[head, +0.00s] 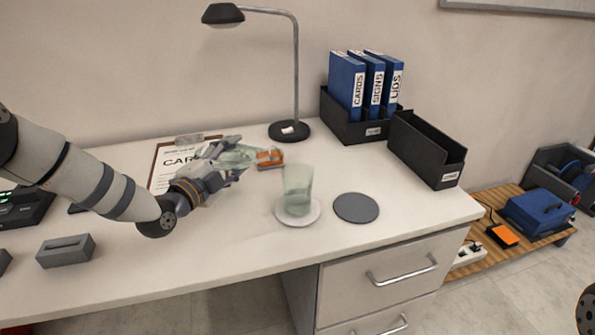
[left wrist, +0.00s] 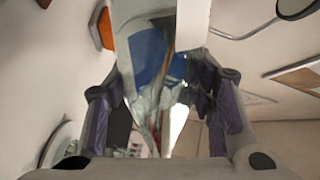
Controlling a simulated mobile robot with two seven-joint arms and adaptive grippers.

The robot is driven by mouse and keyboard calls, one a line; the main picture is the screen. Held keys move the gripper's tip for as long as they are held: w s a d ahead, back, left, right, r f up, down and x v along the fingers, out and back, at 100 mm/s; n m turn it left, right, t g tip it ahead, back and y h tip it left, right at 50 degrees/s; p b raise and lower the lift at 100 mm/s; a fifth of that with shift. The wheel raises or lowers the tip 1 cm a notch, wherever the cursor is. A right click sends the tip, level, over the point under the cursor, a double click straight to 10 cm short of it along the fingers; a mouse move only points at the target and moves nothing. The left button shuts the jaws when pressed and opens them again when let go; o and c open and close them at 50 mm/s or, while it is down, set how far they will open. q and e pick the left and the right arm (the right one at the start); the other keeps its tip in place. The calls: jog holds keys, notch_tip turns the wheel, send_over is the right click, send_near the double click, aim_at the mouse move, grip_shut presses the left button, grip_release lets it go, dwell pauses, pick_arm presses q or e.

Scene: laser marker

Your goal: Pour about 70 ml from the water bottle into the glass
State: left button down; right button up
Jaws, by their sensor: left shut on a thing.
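My left gripper (head: 228,168) is shut on the clear, greenish water bottle (head: 222,153). The bottle looks tipped well over, left of the glass, and is partly hidden by the gripper. In the left wrist view the bottle (left wrist: 150,55) shows a blue label between the fingers (left wrist: 163,115). The clear glass (head: 298,180) stands upright on a white round saucer (head: 284,217). I cannot make out the water level in the glass or any stream.
An orange and grey item (head: 270,158) lies behind the bottle. A clipboard (head: 162,172) lies behind my arm. A grey round mat (head: 356,208) is right of the saucer. A lamp (head: 290,131), blue binders (head: 347,82) and an empty black tray (head: 428,150) stand at the back.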

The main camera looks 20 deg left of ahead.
aim_at(249, 155)
pick_arm(q)
jog(key=shift+r, duration=0.1)
jog(key=shift+d+f+n, duration=0.25)
jog(key=shift+n, duration=0.25)
jog(key=d+r+n+p, duration=0.1)
jog(key=n, duration=0.1)
jog(key=d+r+n, duration=0.2)
jog(key=n, duration=0.1)
jog(key=shift+s+d+r+p, duration=0.1)
jog(key=shift+r+p, duration=0.1)
jog(key=shift+p, duration=0.2)
jog(key=shift+d+r+n, duration=0.15)
jog(key=shift+d+n, duration=0.1)
jog(key=shift+n, duration=0.75)
jog(key=shift+s+d+n, duration=0.1)
jog(key=shift+d+n, duration=0.05)
jog(key=shift+n, duration=0.75)
jog(key=n, duration=0.3)
jog(key=d+n, duration=0.1)
jog(key=shift+d+f+n, duration=0.1)
jog(key=shift+f+n, duration=0.2)
jog(key=shift+f, duration=0.05)
pick_arm(e)
jog(key=shift+w+r+t, duration=0.4)
jog(key=shift+w+r, duration=0.65)
jog(key=shift+r, duration=0.1)
pick_arm(q)
jog(key=shift+r, duration=0.1)
